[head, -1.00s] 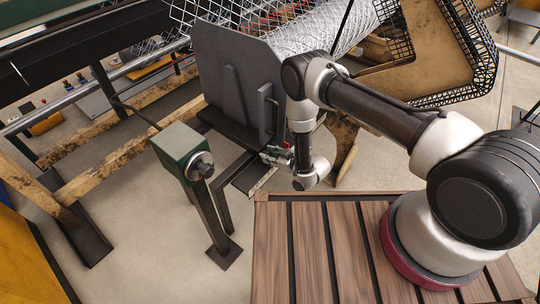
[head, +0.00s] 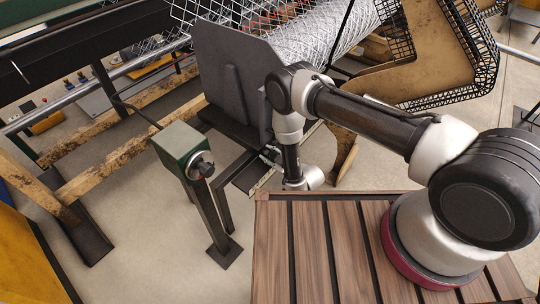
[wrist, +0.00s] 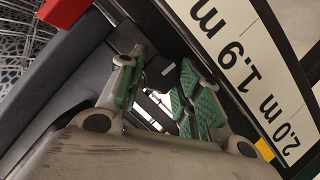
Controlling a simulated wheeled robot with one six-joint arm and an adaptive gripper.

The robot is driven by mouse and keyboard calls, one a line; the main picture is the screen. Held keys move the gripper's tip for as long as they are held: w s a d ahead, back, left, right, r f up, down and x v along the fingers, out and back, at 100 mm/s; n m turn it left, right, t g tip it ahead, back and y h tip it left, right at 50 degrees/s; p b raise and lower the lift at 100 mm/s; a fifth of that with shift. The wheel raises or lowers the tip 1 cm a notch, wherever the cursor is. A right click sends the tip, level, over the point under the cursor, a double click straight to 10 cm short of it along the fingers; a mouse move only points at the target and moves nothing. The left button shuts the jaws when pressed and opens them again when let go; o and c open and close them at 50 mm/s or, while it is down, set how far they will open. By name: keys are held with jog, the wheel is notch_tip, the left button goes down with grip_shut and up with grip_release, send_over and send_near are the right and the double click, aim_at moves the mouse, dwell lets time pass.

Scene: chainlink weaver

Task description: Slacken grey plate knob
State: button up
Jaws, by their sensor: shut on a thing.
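The grey plate (head: 222,60) stands upright at the end of the white mesh roll in the head view. My gripper (head: 268,155) is low at the plate's foot, beside the measuring rail, partly hidden by my wrist. In the wrist view my gripper (wrist: 160,78) has its green-padded fingers on either side of a dark part, and they are shut on it. I take this part to be the grey plate knob; it is mostly hidden in the shadow between the fingers, and its turn cannot be read.
A white scale (wrist: 245,55) marked 1.9 m and 2.0 m runs close beside the fingers. A red block (wrist: 62,12) and a yellow block (wrist: 264,149) are near. A green box with a dial (head: 182,148) stands on a post to the left.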

jog(key=o, duration=1)
jog(key=shift+o, duration=0.2)
jog(key=v, duration=1.2)
